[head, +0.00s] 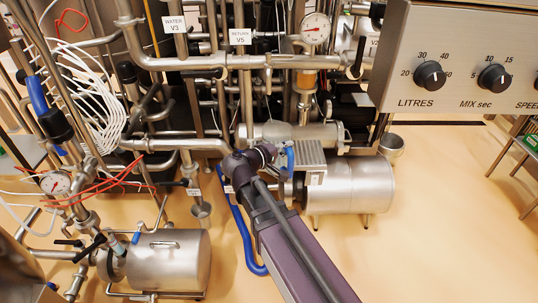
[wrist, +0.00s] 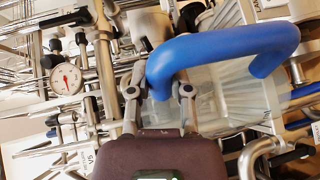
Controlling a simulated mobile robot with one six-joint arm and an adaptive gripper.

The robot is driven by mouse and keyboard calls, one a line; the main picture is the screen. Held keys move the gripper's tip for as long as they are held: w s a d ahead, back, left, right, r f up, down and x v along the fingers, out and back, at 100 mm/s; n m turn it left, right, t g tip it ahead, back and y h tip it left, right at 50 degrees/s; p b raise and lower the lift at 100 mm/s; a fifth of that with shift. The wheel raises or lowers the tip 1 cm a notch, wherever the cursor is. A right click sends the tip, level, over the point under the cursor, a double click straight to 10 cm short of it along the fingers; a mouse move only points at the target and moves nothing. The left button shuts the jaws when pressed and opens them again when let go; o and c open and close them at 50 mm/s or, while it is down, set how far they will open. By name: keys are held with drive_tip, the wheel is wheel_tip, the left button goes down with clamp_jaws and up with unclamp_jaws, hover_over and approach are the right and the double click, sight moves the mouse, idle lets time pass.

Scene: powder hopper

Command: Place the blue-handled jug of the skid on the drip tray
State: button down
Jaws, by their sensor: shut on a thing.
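The jug's blue handle (wrist: 225,48) crosses the wrist view, with the jug's clear body (wrist: 215,98) behind and below it. My gripper (wrist: 160,88) is shut on the handle near its left end. In the head view my gripper (head: 268,154) is at the middle, with the blue handle (head: 290,158) just right of it. The pale jug body (head: 278,131) shows faintly behind the gripper. A ribbed grey piece (head: 311,154) is right of the handle; I cannot tell whether it is the drip tray. The jug appears held off the floor, among the pipes.
A steel tank (head: 350,187) lies right of my gripper, and another (head: 175,260) is at lower left. Steel pipes and valves crowd the back. A control panel (head: 460,60) hangs at upper right. A blue hose (head: 243,235) runs beside my arm.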

sight(276, 131)
drive_tip(key=shift+w, duration=0.15)
drive_tip(key=w, duration=0.5)
drive_tip(key=w+a+f+b, duration=0.1)
drive_tip(key=w, duration=0.4)
drive_tip(key=w+a, duration=0.1)
drive_tip(key=w, duration=0.4)
drive_tip(key=shift+w+a+f, duration=0.25)
drive_tip(key=shift+w, duration=0.05)
drive_tip(key=shift+b, duration=0.3)
drive_tip(key=shift+f+b, duration=1.75)
drive_tip(key=shift+f, duration=0.2)
drive_tip(key=c, duration=0.6)
unclamp_jaws()
drive_tip(key=shift+o, duration=0.2)
drive_tip(key=shift+r, duration=0.2)
